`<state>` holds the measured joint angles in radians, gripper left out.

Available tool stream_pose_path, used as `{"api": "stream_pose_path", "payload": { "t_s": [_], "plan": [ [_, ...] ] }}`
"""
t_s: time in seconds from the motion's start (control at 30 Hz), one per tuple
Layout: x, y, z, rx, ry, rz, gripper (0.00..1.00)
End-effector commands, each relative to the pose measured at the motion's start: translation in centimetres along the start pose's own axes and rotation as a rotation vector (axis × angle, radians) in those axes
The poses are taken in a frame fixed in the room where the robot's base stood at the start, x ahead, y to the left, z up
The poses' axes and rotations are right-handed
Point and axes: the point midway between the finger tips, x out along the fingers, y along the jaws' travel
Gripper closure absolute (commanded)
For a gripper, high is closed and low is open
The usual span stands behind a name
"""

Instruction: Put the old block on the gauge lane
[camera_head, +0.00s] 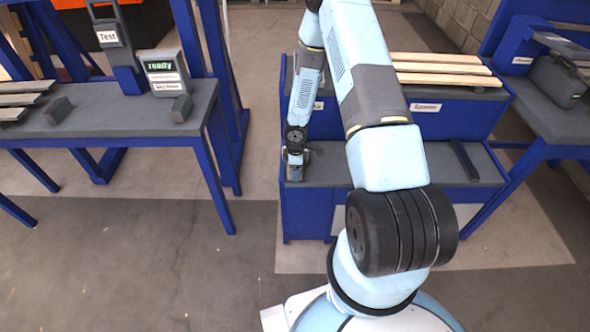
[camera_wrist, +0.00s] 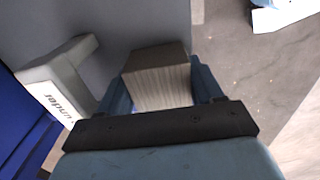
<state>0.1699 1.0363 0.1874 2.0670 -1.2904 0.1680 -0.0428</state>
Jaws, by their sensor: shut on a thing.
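My gripper (camera_head: 294,158) is low over the left end of the grey lower deck of the blue bench (camera_head: 340,165). In the wrist view its two fingers (camera_wrist: 162,88) are shut on a block (camera_wrist: 155,58). The block has a dark brown face and a pale, finely grooved side. I cannot tell from its look whether it is the old block, or whether it touches the deck. A grey T-shaped piece marked "under" (camera_wrist: 55,80) stands to the left of the gripper in the wrist view. No label naming the gauge lane is readable.
A table at left (camera_head: 110,118) carries a "Test" sign (camera_head: 107,37), a "ready" display (camera_head: 165,75) and dark end pieces. A dark bar (camera_head: 464,160) lies on the lower deck's right. Pale boards (camera_head: 440,68) lie on the upper deck. Floor lies close beyond the deck's edge.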

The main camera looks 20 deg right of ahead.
Motion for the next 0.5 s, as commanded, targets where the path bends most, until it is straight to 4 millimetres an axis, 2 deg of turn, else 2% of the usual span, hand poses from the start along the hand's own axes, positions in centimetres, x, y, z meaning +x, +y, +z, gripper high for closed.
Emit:
{"api": "stream_pose_path", "payload": {
  "t_s": [0.03, 0.07, 0.1, 0.3, 0.5],
  "plan": [
    [0.11, -0.02, -0.02, 0.0, 0.0, 0.0, 0.66],
    [0.08, 0.0, 0.0, 0.0, 0.0, 0.0, 0.31],
    [0.07, 0.0, 0.0, 0.0, 0.0, 0.0, 0.28],
    [0.06, 0.0, 0.01, 0.0, 0.0, 0.0, 0.09],
    [0.05, 0.0, 0.01, 0.0, 0.0, 0.0, 0.09]
  ]
}}
